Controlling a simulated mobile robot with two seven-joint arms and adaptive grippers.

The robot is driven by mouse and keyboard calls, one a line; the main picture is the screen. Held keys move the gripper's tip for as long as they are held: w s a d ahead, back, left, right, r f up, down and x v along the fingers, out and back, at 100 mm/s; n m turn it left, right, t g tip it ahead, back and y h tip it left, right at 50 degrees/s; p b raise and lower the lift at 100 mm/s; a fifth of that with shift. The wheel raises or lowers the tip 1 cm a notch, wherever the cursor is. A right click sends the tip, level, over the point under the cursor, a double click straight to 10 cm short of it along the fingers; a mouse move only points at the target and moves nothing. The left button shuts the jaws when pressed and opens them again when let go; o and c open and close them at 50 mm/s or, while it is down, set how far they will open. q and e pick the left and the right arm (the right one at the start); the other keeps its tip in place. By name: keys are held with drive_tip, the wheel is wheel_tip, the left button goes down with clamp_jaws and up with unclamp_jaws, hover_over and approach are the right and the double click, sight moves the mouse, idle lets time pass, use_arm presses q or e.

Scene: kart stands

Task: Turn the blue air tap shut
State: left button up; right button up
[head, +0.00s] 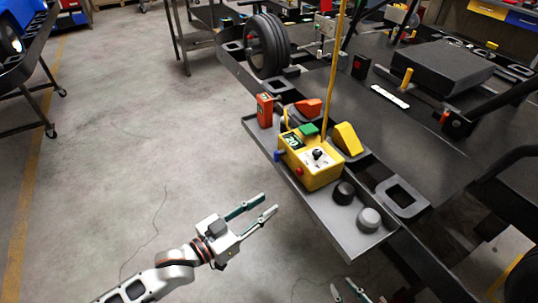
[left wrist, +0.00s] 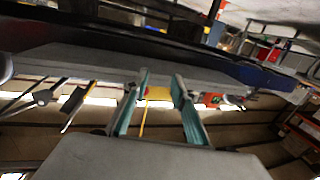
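A yellow box (head: 318,177) stands on the grey tray of the kart stand in the head view. A small blue knob (head: 279,155), which looks like the air tap, sticks out at its left end. Its exact turn angle is too small to tell. My left gripper (head: 269,203) is open and empty, in front of and below the box, apart from the blue knob. In the left wrist view its two teal fingers (left wrist: 160,88) are spread, with a bit of yellow showing between them. My right gripper (head: 347,290) shows only its fingertips at the bottom edge, apart and empty.
The grey tray (head: 355,245) also holds a dark knob (head: 344,192), a grey knob (head: 369,219), an orange device (head: 265,110) and a yellow wedge (head: 348,139). A red knob (head: 299,171) is on the box front. A yellow pole (head: 333,65) rises behind it. Floor left is clear.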

use_arm(q)
drive_tip(key=w+r+m+g+h, duration=0.2)
drive_tip(key=w+r, duration=0.2)
drive_tip(key=r, duration=0.1)
drive_tip(key=m, duration=0.1)
approach(277, 156)
drive_tip(key=w, duration=0.1)
drive_tip(key=shift+g+h, duration=0.4)
drive_tip(key=shift+w+x, duration=0.2)
drive_tip(key=shift+x, duration=3.5)
drive_tip(key=shift+a+r, duration=0.1)
drive_tip(key=shift+a, duration=0.05)
clamp_jaws()
